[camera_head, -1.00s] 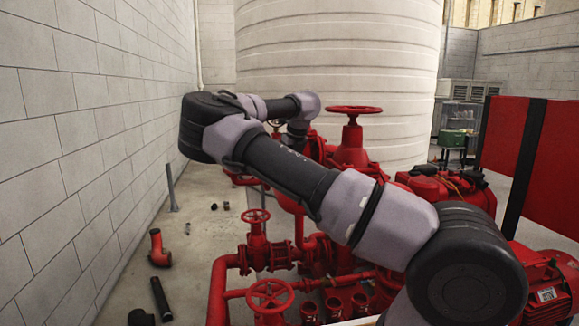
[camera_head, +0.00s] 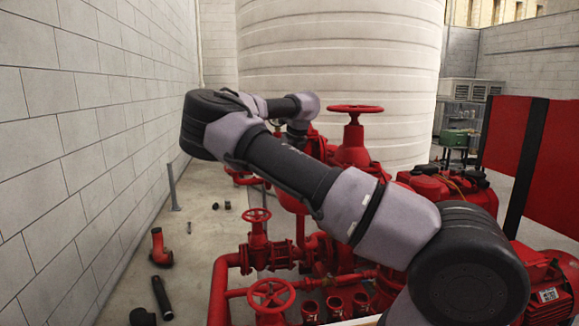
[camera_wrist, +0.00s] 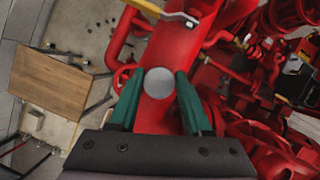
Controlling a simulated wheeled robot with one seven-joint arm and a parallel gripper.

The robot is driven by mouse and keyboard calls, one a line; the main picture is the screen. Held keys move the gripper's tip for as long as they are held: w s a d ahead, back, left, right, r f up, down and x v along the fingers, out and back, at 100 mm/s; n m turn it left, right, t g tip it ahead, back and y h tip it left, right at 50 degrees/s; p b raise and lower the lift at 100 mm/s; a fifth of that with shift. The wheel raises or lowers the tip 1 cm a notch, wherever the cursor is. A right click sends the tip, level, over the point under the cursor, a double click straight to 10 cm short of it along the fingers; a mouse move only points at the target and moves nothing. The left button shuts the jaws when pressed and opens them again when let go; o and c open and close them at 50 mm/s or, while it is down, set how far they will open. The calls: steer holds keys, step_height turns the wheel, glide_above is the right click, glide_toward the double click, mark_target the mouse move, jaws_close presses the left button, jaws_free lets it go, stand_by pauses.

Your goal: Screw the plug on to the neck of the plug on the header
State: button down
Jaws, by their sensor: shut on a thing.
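In the wrist view my gripper (camera_wrist: 160,90) has its two green fingers shut on the plug (camera_wrist: 160,82), a grey round piece seen end-on between the fingertips. Behind the plug runs a wide red pipe (camera_wrist: 175,45), which looks like the header. The plug covers part of this pipe, so I cannot see the neck or tell whether the plug touches it. In the head view my arm crosses the middle and the gripper and plug are hidden.
Red pipes with handwheels (camera_head: 270,293) fill the lower middle, with a larger handwheel (camera_head: 355,109) behind. A white tank (camera_head: 340,55) stands behind. Loose black pipe (camera_head: 162,297) and a red elbow (camera_head: 159,248) lie on the floor beside the left wall (camera_head: 80,130).

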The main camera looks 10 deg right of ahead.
steer(key=m+h, duration=0.1)
steer(key=m, duration=0.3)
steer(key=shift+h, duration=0.4)
steer(key=shift+m, duration=0.3)
steer(key=shift+m, duration=0.4)
steer(key=m+h, duration=0.1)
steer(key=m, duration=0.2)
steer(key=shift+d+m+h, duration=0.1)
steer(key=shift+m+h, duration=0.2)
steer(key=shift+h, duration=0.1)
steer(key=shift+m+h, duration=0.4)
steer(key=shift+m, duration=0.6)
steer(key=shift+m+g+h, duration=0.4)
steer(key=shift+m+g, duration=0.1)
steer(key=shift+m, duration=0.8)
